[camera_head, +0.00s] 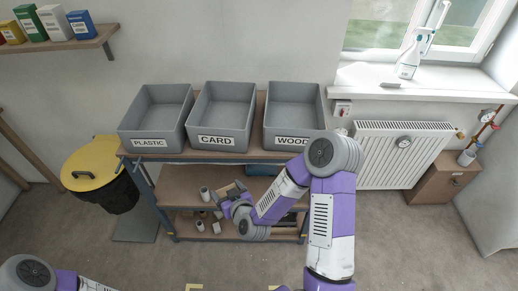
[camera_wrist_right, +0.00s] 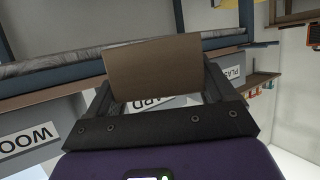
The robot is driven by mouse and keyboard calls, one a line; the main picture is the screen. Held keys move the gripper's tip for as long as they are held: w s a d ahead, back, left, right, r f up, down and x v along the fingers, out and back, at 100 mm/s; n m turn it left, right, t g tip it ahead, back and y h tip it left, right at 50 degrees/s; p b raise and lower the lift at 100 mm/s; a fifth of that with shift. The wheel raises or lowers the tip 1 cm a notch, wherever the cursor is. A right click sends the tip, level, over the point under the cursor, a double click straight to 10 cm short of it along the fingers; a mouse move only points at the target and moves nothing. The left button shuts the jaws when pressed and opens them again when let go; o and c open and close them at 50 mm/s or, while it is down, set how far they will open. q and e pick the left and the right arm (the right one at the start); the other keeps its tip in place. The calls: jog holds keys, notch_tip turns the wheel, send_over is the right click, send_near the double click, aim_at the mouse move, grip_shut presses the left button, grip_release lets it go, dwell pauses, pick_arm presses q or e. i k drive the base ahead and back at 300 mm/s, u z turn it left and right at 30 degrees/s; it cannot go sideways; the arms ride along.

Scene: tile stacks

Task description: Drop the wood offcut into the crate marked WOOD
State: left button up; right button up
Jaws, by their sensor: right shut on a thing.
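The wood offcut (camera_wrist_right: 152,70) is a flat brown piece held between the fingers of my right gripper (camera_wrist_right: 160,90) in the right wrist view. In the head view my right gripper (camera_head: 230,193) is in front of the shelf, lower than the crates and roughly below the CARD crate; the offcut is small and partly hidden there. The grey WOOD crate (camera_head: 294,113) stands at the right end of the top shelf, open and empty inside. Its label is partly covered by my right arm. My left gripper is out of view; only part of my left arm shows at bottom left.
The empty PLASTIC crate (camera_head: 158,118) and CARD crate (camera_head: 222,112) stand left of the WOOD crate on the shelf unit (camera_head: 180,172). Cans (camera_head: 205,193) sit on the lower shelves. A yellow-lidded bin (camera_head: 92,165) is at left, a radiator (camera_head: 400,155) at right.

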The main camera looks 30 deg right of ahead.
aim_at(296, 125)
jog(key=z, duration=2.6)
jog(key=k, duration=0.8)
jog(key=u, duration=0.95)
jog(key=i, duration=1)
